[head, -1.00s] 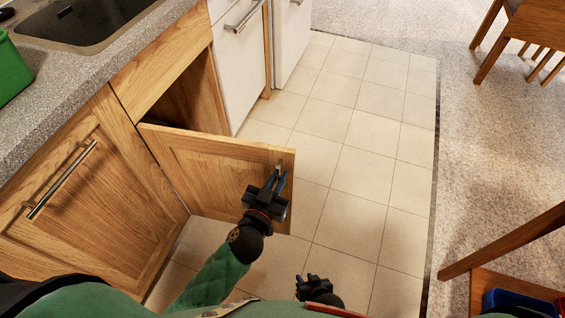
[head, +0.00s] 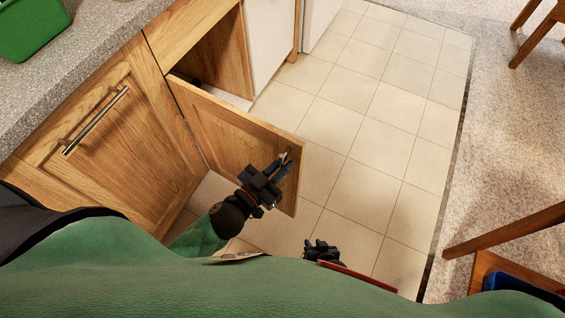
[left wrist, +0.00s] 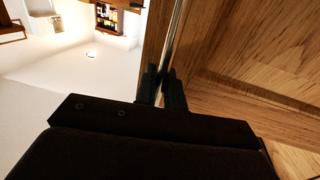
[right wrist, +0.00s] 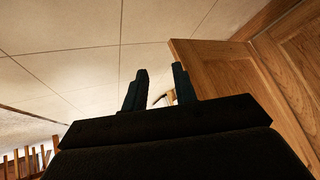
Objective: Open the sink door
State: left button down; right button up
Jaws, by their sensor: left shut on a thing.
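The wooden sink door (head: 240,135) stands swung well out from its cabinet in the head view, with the dark cabinet opening (head: 205,70) behind it. My left gripper (head: 284,162) is at the door's free edge, shut on its metal handle. In the left wrist view the handle (left wrist: 175,45) runs up from between the fingers (left wrist: 166,88). My right gripper (head: 322,250) is low in front of the door, apart from it. In the right wrist view its fingers (right wrist: 157,88) are spread with nothing between them, and the door (right wrist: 225,70) shows beyond them.
A closed wooden cabinet door (head: 110,150) with a bar handle is at the left. A green container (head: 30,28) sits on the grey counter (head: 95,40). The tiled floor (head: 370,130) right of the door is clear. A wooden chair (head: 505,245) stands at the lower right.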

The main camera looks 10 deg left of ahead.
pick_arm(q)
jog(key=c, duration=1.6)
grip_release()
jog(key=shift+o, duration=0.2)
jog(key=v, duration=0.7)
jog(key=shift+s+a+b, duration=0.2)
jog(key=shift+s+b, duration=0.1)
jog(key=shift+s, duration=0.05)
pick_arm(e)
jog(key=shift+w, duration=0.85)
